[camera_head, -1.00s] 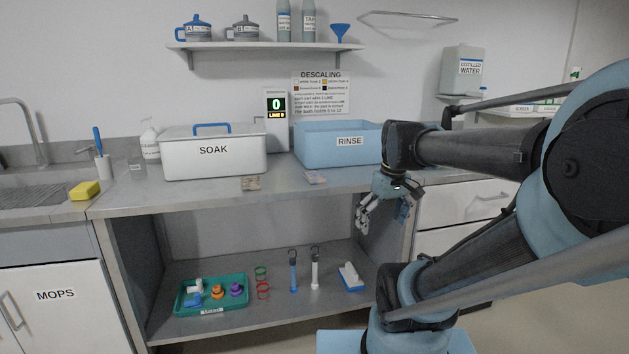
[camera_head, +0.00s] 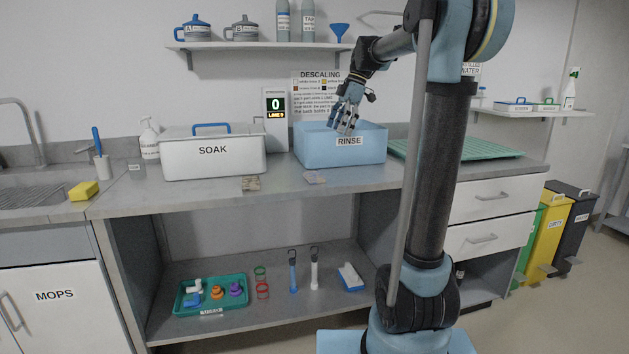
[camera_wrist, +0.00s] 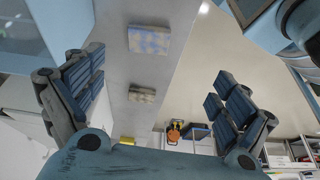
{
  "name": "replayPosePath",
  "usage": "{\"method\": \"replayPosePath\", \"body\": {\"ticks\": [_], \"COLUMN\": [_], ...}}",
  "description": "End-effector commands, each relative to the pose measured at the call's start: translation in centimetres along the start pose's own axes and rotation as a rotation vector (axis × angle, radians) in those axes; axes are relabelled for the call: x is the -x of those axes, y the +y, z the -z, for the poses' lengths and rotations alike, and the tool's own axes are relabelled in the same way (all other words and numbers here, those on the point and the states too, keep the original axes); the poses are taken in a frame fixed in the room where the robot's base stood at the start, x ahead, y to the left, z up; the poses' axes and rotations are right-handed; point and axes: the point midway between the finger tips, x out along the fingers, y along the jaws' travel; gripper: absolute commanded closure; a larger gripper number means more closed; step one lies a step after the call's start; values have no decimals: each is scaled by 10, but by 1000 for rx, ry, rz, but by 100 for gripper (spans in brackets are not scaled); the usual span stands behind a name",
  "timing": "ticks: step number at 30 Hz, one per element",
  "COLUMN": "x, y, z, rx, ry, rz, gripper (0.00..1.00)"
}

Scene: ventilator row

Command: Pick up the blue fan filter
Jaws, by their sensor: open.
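A flat block with a patchy pale-blue face (camera_head: 314,177) lies near the counter's front edge, before the RINSE tub; it looks like the blue fan filter. It shows in the wrist view as a speckled blue-and-beige block (camera_wrist: 149,40). A similar beige block (camera_head: 251,184) lies to its left, and in the wrist view (camera_wrist: 142,94). My gripper (camera_head: 346,120) is open and empty, in front of or over the RINSE tub, above and apart from the blue block. In the wrist view its fingers (camera_wrist: 157,95) are spread wide, both blocks appearing beyond them.
The blue RINSE tub (camera_head: 370,148) and lidded white SOAK bin (camera_head: 213,161) stand on the counter. A green ribbed mat (camera_head: 478,149) lies at right. The lower shelf (camera_head: 240,325) holds a teal tray (camera_head: 240,281) and brushes. Counter front near the blocks is clear.

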Motion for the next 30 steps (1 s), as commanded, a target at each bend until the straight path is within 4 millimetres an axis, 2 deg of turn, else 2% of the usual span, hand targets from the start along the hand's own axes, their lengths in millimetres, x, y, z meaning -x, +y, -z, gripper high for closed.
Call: {"method": "replayPosePath", "body": {"ticks": [3,8,24,30], "x": [5,1,-89,-111], "y": [16,23,21,21], "z": [5,8,11,11], "rx": [73,114,114,113], "ry": [16,24,25,25], "rz": [11,15,15,15], "gripper": [6,6,6,6]}}
